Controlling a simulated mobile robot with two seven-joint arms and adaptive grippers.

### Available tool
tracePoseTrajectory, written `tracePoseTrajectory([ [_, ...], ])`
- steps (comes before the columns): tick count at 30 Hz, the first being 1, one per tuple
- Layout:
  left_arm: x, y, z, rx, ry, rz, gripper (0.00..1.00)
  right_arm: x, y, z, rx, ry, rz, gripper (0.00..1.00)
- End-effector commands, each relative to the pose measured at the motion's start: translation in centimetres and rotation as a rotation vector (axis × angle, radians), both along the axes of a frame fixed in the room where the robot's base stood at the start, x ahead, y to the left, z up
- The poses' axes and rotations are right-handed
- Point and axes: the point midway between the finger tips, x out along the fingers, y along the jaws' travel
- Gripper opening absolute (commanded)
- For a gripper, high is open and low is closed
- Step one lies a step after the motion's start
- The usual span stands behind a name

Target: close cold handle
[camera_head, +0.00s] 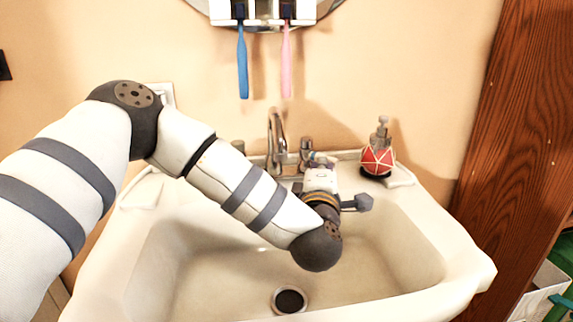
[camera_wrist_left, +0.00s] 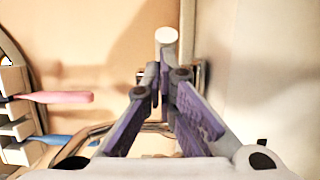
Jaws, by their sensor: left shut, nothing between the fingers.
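A chrome spout (camera_head: 276,140) rises at the back of the white sink (camera_head: 135,235). A tap handle (camera_head: 307,145) stands just right of it. My left arm reaches in over the basin, and its gripper (camera_head: 320,162) is low at the back rim, close to this right handle. In the left wrist view the gripper (camera_wrist_left: 166,78) is shut and empty, its purple-padded fingers angled together. The pale-topped handle (camera_wrist_left: 166,38) shows just beyond the fingertips; I cannot tell whether they touch. Another tap handle (camera_head: 238,146) is left of the spout, partly behind my arm. No hot or cold mark is readable.
A red soap dispenser (camera_head: 378,152) stands on the rim to the right. A blue toothbrush (camera_head: 242,65) and a pink toothbrush (camera_head: 286,65) hang above the spout. A wooden panel (camera_head: 520,130) bounds the right side. The basin's right part is clear.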

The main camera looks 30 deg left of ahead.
Motion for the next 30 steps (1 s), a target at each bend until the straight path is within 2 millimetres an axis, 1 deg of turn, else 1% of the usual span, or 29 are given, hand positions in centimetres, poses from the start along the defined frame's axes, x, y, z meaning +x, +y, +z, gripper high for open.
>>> tracePoseTrajectory([
  [4, 0.6, -0.5, 0.1, 0.001, -0.002, -0.002, 0.00, 0.2, 0.0, 0.3, 0.000, -0.008, 0.000, 0.00],
  [13, 1.3, -1.0, 0.0, 0.000, -0.001, -0.002, 0.00, 0.4, 0.0, 0.5, 0.000, -0.014, -0.001, 0.00],
  [30, 1.5, -1.1, 0.0, 0.001, 0.000, -0.002, 0.00, 0.4, 0.0, 0.5, 0.000, -0.014, -0.001, 0.00],
])
